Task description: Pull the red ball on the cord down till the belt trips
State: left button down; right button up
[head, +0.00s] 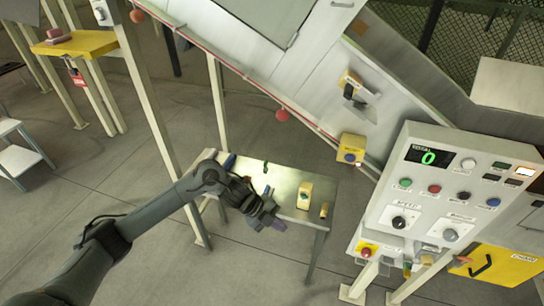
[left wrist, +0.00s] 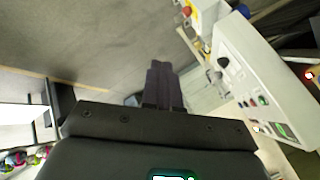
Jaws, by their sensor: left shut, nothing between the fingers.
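A red ball (head: 282,115) hangs on a thin red cord (head: 225,68) that runs slanting along the edge of the conveyor's grey side panel. A second reddish ball (head: 137,16) hangs farther up at the upper left. My left gripper (head: 275,221) is below the nearer ball, over the small metal table, and clearly apart from ball and cord. Its fingers are shut and empty; they also show in the left wrist view (left wrist: 162,82), where I make out no ball. My right gripper is in neither view.
The small metal table (head: 285,181) holds a yellow block (head: 305,196) and a few small items. A control panel (head: 440,185) with a green 0 display stands at the right. A yellow switch box (head: 351,147) sits on the conveyor's side.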

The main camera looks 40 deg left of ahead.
pick_arm(q)
jog(key=w+a+r+t+y+b, duration=0.1)
jog(key=w+a+r, duration=0.2)
jog(key=a+r, duration=0.45)
jog(key=w+a+r+t+y+b, duration=0.1)
jog(key=w+a+r+t+y, duration=0.15)
jog(key=a+r, duration=0.5)
jog(key=n+t+b, duration=0.1)
jog(key=t, duration=0.2)
send_near(278, 114)
jog(key=p+x, duration=0.3)
jog(key=x, duration=0.3)
jog(key=shift+w+d+f, duration=0.1)
jog(key=shift+w+d, duration=0.1)
jog(key=shift+w, duration=0.15)
jog(key=shift+w+f, duration=0.1)
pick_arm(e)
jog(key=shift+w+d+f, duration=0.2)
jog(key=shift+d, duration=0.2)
